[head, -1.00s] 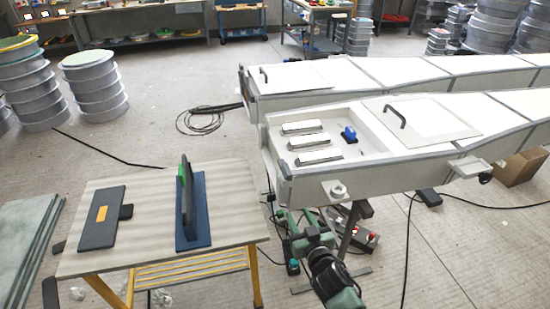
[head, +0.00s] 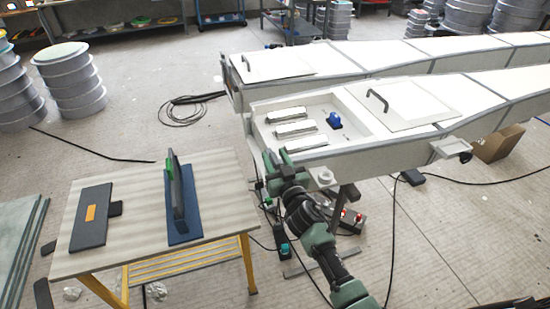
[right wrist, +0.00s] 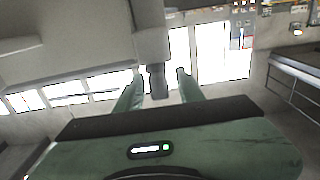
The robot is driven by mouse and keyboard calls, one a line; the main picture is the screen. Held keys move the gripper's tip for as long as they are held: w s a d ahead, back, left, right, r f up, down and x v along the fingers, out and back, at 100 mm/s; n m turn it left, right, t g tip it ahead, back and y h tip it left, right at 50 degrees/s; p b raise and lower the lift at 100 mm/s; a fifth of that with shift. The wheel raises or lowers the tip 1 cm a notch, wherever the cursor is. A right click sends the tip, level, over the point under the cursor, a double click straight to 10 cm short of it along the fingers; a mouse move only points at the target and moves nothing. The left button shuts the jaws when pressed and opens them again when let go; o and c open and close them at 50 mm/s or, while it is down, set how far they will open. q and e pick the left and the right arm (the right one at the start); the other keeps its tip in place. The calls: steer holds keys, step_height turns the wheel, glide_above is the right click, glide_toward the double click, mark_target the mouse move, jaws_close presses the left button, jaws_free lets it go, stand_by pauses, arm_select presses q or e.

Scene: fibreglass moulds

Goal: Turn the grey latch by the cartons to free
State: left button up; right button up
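A pale grey bracket (head: 448,150) with a dark round end sits on the near mould's side, beside a brown carton (head: 497,146). A second light grey fitting with a round knob (head: 325,178) is on the same mould's near left corner. My right gripper (head: 270,162) is left of that knob, at the mould's end, far from the carton. In the right wrist view its green fingers (right wrist: 158,92) stand apart. A grey post with a narrower peg (right wrist: 157,80) shows between them; I cannot tell whether they touch it. My left gripper is not in view.
The near mould (head: 385,150) holds white blocks and a blue item in its open bay. A table (head: 140,220) with a dark plate and an upright panel stands left. Cables and a red-buttoned box (head: 350,222) lie on the floor beneath.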

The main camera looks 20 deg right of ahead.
steer(key=shift+c, duration=0.4)
jaws_close()
stand_by(1.0)
